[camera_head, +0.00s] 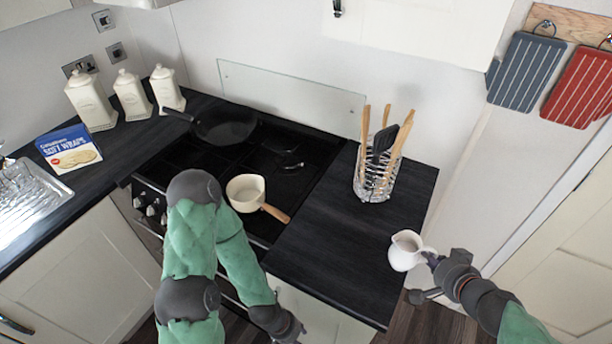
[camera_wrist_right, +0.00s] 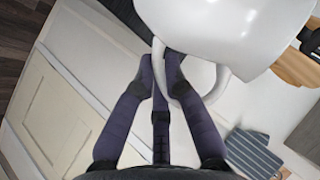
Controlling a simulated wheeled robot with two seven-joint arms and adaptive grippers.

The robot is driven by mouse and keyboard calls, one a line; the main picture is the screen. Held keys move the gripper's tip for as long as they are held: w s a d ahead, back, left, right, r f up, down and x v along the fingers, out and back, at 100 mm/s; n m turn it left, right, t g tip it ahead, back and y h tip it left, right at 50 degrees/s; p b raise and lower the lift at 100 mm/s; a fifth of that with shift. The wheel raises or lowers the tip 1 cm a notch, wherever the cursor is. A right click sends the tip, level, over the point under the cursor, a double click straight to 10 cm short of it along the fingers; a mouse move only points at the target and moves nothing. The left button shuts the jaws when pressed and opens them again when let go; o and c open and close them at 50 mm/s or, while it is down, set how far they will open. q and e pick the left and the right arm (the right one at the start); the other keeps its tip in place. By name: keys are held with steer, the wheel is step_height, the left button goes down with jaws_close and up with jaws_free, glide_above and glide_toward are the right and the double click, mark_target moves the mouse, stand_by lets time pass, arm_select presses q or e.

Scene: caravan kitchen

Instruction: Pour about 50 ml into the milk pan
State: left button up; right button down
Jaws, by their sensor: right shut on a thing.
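The milk pan (camera_head: 240,204) is small and cream-coloured with a wooden handle. It sits on the front right of the hob, the handle pointing toward the lower right. In the right wrist view the fingers (camera_wrist_right: 160,66) are closed on the handle of the jug (camera_wrist_right: 215,28). My left gripper (camera_head: 292,330) hangs low in front of the cabinets, and its jaw state is unclear.
A dark frying pan (camera_head: 226,126) is at the back of the hob (camera_head: 180,158). Canisters (camera_head: 90,101) and a wraps packet (camera_head: 70,148) are at left. The front right worktop is clear.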

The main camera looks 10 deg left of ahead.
steer(key=shift+w+a+f+m+t+h, duration=0.15)
steer(key=shift+w+a+f+m+h, duration=0.2)
steer(key=shift+w+f+m+h, duration=0.25)
steer(key=shift+w+a+f+m+t+h, duration=0.1)
steer(key=shift+w+a+f+m+h, duration=0.25)
steer(key=shift+w+m+h, duration=0.4)
steer(key=shift+w+a+f+m+t+h, duration=0.15)
steer(key=shift+w+a+f+m+h, duration=0.15)
steer(key=shift+w+f+m+h, duration=0.35)
